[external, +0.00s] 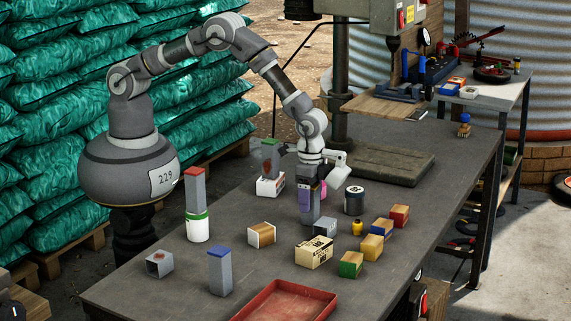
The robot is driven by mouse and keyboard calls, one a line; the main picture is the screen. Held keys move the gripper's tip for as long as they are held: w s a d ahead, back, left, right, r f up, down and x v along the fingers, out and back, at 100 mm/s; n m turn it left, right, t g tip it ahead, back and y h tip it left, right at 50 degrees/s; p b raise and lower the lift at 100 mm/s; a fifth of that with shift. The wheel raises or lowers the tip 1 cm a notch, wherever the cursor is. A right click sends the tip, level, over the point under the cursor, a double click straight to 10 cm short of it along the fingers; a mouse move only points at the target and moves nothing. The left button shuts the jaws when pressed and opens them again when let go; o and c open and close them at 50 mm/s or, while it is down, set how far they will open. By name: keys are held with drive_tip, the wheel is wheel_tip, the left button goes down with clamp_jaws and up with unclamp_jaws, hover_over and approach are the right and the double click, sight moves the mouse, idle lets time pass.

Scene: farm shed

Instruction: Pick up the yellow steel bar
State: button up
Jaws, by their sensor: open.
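A grey upright steel bar (310,210) stands on the workbench (200,310) near its middle. A small yellowish patch shows near its top, but the gripper hides most of that end, so I cannot fully confirm its colour. My gripper (311,186) points down at the top of this bar, with its fingers open around or right beside it. I cannot tell whether they touch it. A grey bar with a blue top (220,272) stands at the front left. A grey bar with a red top (195,190) stands on a white and green can (198,229).
A red tray (290,301) lies at the front edge.

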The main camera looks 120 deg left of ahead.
drive_tip(key=shift+f, duration=0.75)
drive_tip(key=shift+r, duration=0.1)
drive_tip(key=c, duration=1.2)
drive_tip(key=shift+c, duration=0.2)
